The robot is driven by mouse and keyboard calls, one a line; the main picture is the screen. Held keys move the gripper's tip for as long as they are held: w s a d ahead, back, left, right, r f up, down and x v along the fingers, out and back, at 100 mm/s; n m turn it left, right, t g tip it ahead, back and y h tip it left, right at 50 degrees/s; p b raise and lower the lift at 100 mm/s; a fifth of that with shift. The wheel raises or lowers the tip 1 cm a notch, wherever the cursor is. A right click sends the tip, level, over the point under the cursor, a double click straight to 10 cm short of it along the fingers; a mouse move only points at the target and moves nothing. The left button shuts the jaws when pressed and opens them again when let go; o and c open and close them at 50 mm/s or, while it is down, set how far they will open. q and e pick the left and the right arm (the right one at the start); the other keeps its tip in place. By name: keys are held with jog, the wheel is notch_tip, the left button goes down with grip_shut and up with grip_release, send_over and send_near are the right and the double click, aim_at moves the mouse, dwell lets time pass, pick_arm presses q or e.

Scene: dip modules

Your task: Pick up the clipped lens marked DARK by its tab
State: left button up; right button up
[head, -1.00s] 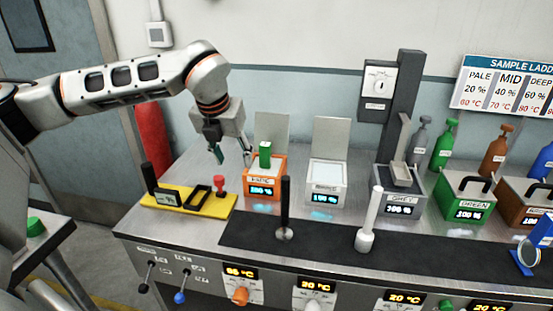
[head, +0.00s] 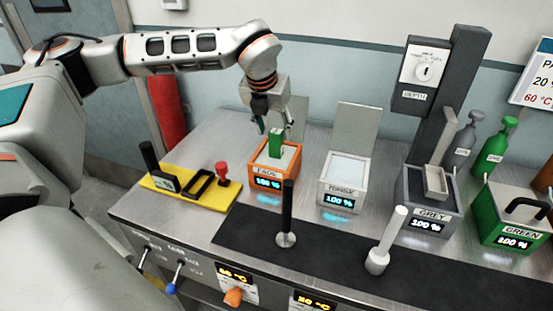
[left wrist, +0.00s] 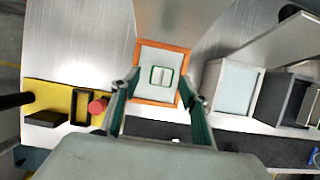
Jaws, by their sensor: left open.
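I cannot make out any lens marked DARK in the frames now. My left gripper (head: 276,124) is open and empty, pointing down just above the orange-rimmed box (head: 274,183). A green upright block (head: 276,144) stands in that box, just below the fingertips. In the left wrist view my open fingers (left wrist: 159,97) lie on either side of the orange box (left wrist: 143,92), where the block shows as a small green-edged rectangle (left wrist: 161,77). I cannot tell whether the fingers touch it. My right gripper is not in view.
A yellow tray (head: 212,200) with a red-topped stamp (head: 222,174) lies left of the box. A white box (head: 344,190), a grey box (head: 427,214) and a green box (head: 510,233) stand to the right. Black and white handles (head: 288,215) rise from the dark mat (head: 330,262).

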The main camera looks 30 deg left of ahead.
aim_at(276, 132)
pick_arm(q)
jog(key=shift+x, duration=1.5)
jog(key=shift+w, duration=0.1)
jog(key=shift+c, duration=0.3)
grip_shut()
jog(key=shift+r, duration=0.1)
